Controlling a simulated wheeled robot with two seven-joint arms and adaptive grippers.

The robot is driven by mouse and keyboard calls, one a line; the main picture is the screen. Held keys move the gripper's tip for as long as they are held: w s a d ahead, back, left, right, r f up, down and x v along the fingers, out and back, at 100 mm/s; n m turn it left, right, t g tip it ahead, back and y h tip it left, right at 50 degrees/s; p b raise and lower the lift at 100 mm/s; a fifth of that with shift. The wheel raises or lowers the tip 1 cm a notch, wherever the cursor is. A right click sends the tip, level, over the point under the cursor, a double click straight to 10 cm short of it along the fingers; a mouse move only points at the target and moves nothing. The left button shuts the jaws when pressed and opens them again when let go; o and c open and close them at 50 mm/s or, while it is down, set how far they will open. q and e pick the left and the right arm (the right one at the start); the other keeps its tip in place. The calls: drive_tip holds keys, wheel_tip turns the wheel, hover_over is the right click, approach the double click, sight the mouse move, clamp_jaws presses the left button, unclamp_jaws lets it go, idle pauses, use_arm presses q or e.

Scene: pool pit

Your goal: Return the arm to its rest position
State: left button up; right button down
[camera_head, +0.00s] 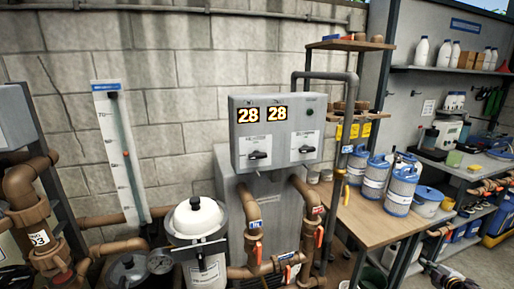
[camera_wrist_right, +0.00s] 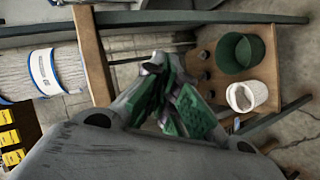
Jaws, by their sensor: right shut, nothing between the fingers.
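My right gripper (camera_head: 436,270) shows at the bottom right edge of the head view, low in front of the shelving and apart from the wooden table. In the right wrist view my right gripper (camera_wrist_right: 160,85) fills the middle, with its green-padded fingers shut and nothing between them. My left gripper is not in the head view. Most of my right arm is out of the frame.
A wooden table (camera_head: 345,205) holds several blue-lidded tubs (camera_head: 402,188). A grey control box (camera_head: 275,132) reading 28 and 28 stands above brown pipes. In the wrist view, a green pot (camera_wrist_right: 242,53) and white container (camera_wrist_right: 240,97) stand nearby.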

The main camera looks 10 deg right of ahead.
drive_tip(key=s+a+f+m+g+h, duration=0.1)
drive_tip(key=s+a+f+m+g, duration=0.2)
drive_tip(key=s+f, duration=1.05)
drive_tip(key=s+a+f+m+g, duration=0.1)
drive_tip(key=s+f+m+g, duration=0.3)
drive_tip(key=s+f, duration=0.95)
drive_tip(key=s+a+f+g+y, duration=0.2)
drive_tip(key=s+a+f, duration=0.6)
drive_tip(key=a, duration=0.4)
drive_tip(key=s+a+f+g+y, duration=0.15)
drive_tip(key=s+a+f, duration=0.45)
drive_tip(key=a+f, duration=0.6)
drive_tip(key=w+a+f+y, duration=0.1)
drive_tip(key=a, duration=0.9)
drive_tip(key=w+a+f+y, duration=0.1)
drive_tip(key=w+a, duration=0.1)
drive_tip(key=a, duration=0.9)
drive_tip(key=shift+w+f, duration=0.15)
drive_tip(key=shift+f, duration=0.1)
drive_tip(key=c, duration=2.2)
unclamp_jaws()
drive_tip(key=shift+d, duration=0.1)
